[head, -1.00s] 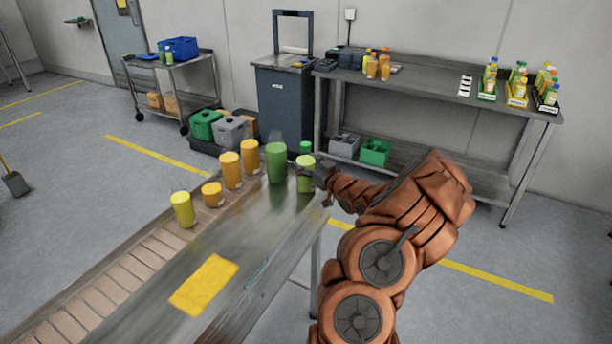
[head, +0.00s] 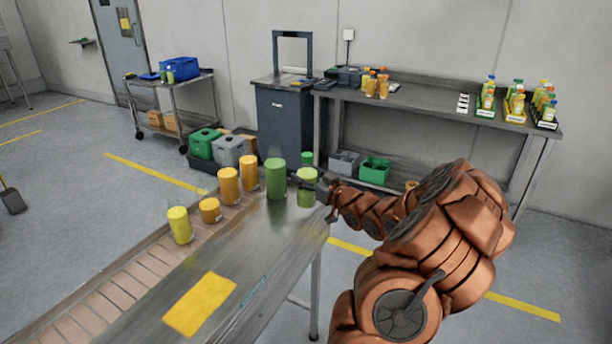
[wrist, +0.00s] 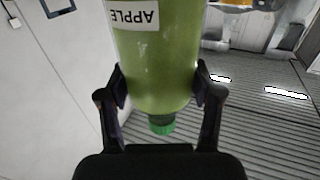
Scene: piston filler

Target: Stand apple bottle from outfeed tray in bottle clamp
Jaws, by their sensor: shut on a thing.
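My gripper (wrist: 160,100) is shut on the apple bottle (wrist: 155,60), a green bottle with a white APPLE label and a green cap. In the wrist view the label reads upside down and the cap points toward the bottom of the picture. In the head view my gripper (head: 322,187) is at the right of the green bottle (head: 306,190), by the far end of the metal counter. Whether the bottle touches the counter I cannot tell. I cannot make out the bottle clamp or which tray is the outfeed tray.
Several yellow, orange and green containers (head: 229,186) stand along the conveyor (head: 120,290) and counter (head: 240,270). A bench (head: 430,105) at the back holds bottles in coloured trays (head: 515,117). A blue-grey cabinet (head: 285,120) and a trolley (head: 180,85) stand behind. Open floor lies at the left.

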